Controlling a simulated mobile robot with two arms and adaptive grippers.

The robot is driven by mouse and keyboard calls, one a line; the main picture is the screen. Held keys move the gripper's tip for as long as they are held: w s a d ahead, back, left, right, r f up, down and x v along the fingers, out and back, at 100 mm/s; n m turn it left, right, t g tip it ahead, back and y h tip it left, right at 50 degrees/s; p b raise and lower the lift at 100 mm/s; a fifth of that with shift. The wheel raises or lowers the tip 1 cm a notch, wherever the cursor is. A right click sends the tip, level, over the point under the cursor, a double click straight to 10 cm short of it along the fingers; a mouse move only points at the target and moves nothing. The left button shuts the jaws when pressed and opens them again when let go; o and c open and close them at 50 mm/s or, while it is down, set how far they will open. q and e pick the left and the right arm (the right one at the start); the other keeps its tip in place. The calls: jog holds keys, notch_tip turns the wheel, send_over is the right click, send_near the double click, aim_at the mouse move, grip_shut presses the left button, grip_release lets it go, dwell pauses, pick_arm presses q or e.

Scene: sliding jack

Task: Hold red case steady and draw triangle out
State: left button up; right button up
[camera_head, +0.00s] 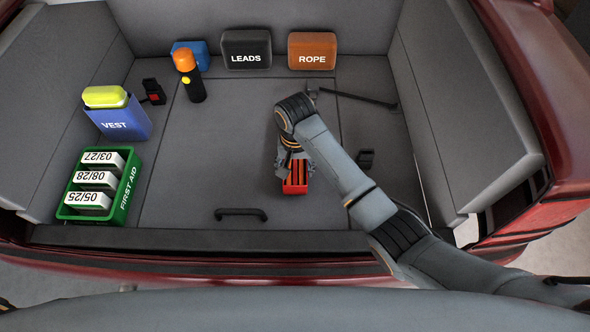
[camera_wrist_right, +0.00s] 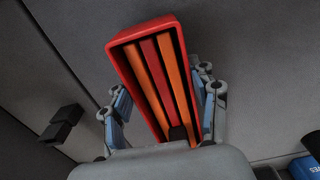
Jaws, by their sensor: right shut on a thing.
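The red case (camera_head: 294,190) stands on the trunk floor right of centre, close in front of my right gripper (camera_head: 293,160). In the right wrist view the case (camera_wrist_right: 122,62) is an open-ended red sleeve. The folded triangle (camera_wrist_right: 155,75) shows inside it as orange and dark red bars lying side by side, within the rim. My right gripper (camera_wrist_right: 163,105) has its blue-padded fingers on either side of the case and is shut on it. The wrist hides the near end of the case. My left gripper is in neither view.
A green FIRST AID crate (camera_head: 128,190) and a blue VEST bin (camera_head: 125,125) stand at left. A flashlight (camera_head: 190,80), LEADS case (camera_head: 246,62) and ROPE case (camera_head: 313,65) stand at the back. A wrench (camera_head: 355,97) lies behind my arm. A black handle (camera_head: 240,212) sits in front. The centre-left floor is clear.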

aim_at(295, 163)
jog(key=shift+w+f+b, duration=0.7)
jog(key=shift+w+b, duration=0.05)
jog(key=shift+w, duration=0.1)
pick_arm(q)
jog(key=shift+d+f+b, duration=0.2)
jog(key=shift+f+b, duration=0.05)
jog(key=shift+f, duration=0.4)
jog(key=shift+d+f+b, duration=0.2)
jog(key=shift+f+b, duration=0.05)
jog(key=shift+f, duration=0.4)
pick_arm(e)
jog(key=shift+w+f, duration=0.4)
jog(key=shift+w, duration=0.05)
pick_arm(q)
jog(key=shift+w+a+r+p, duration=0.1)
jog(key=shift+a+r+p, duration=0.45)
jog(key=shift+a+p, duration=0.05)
pick_arm(e)
jog(key=shift+s, duration=0.15)
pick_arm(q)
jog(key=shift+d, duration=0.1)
pick_arm(e)
jog(key=shift+f, duration=0.15)
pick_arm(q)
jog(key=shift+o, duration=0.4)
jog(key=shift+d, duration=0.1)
